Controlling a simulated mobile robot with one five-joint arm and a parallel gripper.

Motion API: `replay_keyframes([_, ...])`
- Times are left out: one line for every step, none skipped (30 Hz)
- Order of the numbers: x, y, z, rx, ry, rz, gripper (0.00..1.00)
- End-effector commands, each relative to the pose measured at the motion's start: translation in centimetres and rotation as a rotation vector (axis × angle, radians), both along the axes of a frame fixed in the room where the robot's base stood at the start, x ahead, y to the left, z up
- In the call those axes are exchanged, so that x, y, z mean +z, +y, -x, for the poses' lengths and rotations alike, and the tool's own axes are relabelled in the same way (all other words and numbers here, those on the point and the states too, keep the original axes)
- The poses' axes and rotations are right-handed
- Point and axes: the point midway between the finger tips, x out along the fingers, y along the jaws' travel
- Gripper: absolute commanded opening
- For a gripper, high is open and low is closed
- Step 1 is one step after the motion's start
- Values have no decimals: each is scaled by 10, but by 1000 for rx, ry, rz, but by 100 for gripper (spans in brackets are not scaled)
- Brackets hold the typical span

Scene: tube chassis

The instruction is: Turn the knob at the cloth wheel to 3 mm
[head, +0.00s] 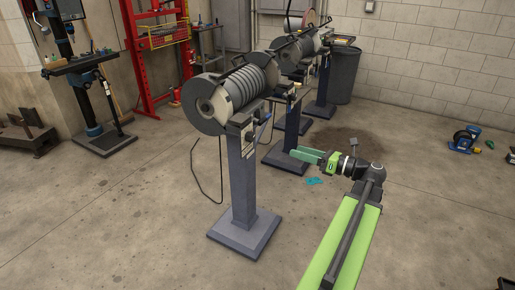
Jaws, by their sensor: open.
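Several pedestal grinders stand in a row running away from me. The nearest grinder (235,95) has a large round grey guard, a ribbed motor and a blue-grey column on a square foot. A second grinder (290,58) and others stand behind it, partly hidden. Which machine carries the cloth wheel I cannot tell, and no knob or millimetre scale is readable. My gripper (302,155), with green fingers, is open and appears empty. It points left, and in the picture lies right of the nearest column, over the floor near the second grinder's foot.
A dark bin (343,75) stands by the back wall, and a blue machine (463,139) at the right. A black cable (205,190) hangs left of the nearest column. Front left floor is clear.

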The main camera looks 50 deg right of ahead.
Motion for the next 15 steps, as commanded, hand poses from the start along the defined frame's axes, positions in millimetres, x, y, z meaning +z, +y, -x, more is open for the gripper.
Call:
replay_keyframes([1, -1, 2, -3, -3, -6, 55])
replay_keyframes([1, -1, 2, -3, -4, -7, 55])
replay_keyframes([2, -1, 0, -3, -3, -7, 55])
replay_keyframes([2, 0, -1, -1, -2, -6, 55])
replay_keyframes([2, 0, -3, -1, -2, -6, 55])
replay_keyframes([2, 1, -7, -1, -2, -6, 55])
replay_keyframes([2, 3, -12, -1, -2, -5, 55])
replay_keyframes([2, 4, -17, 0, -2, -5, 55])
replay_keyframes([2, 7, -25, 1, -2, -5, 55])
replay_keyframes([2, 8, -32, 1, -2, -5, 55])
replay_keyframes([2, 10, -39, 2, -1, -4, 55])
replay_keyframes([2, 12, -49, 1, -2, -4, 55])
replay_keyframes([2, 15, -57, 2, -1, -3, 55])
replay_keyframes([1, 16, -64, 2, -1, -3, 55])
replay_keyframes([1, 19, -74, 2, -1, -3, 55])
